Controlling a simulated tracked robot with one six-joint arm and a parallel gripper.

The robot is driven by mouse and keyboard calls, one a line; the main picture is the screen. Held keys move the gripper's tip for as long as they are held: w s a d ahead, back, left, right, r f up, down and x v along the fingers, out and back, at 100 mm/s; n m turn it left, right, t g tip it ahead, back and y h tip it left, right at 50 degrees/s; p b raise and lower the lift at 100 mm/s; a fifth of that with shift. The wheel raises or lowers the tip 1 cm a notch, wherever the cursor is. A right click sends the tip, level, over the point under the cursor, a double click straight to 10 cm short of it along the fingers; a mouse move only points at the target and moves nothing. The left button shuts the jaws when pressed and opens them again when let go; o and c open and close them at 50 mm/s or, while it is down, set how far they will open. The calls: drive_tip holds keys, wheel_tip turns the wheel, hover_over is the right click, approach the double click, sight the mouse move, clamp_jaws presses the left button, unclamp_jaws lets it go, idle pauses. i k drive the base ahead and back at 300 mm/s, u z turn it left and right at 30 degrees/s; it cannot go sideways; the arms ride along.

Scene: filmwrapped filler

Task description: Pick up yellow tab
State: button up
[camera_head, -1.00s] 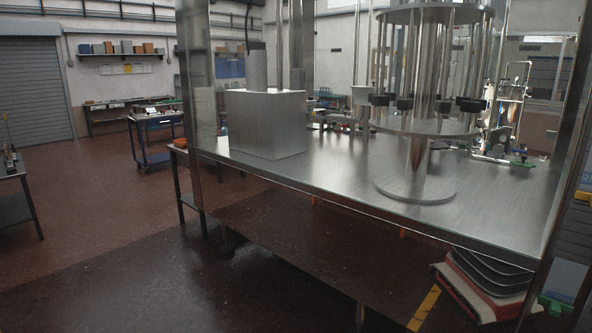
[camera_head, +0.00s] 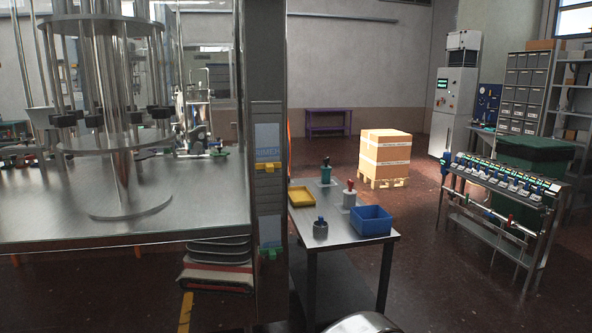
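A small yellow tab (camera_head: 266,167) sticks out from the front of a dark upright column (camera_head: 267,80) at the right end of the steel machine. It sits just below a blue-grey label panel (camera_head: 267,141). A green tab (camera_head: 270,253) is lower on the same column, under a second blue-grey panel. Nothing touches the yellow tab. My gripper is not in view. A rounded metallic shape at the bottom edge may be part of my arm, but I cannot tell.
Right of the column stands a steel side table (camera_head: 338,238) with a yellow tray (camera_head: 301,196), a blue bin (camera_head: 370,220) and small bottles. A boxed pallet (camera_head: 385,155) stands behind. A rack of devices (camera_head: 505,185) is at right. Red floor lies open between table and rack.

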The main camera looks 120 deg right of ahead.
sight(269, 168)
drive_tip(key=z, duration=3.65)
drive_tip(key=i, duration=1.65)
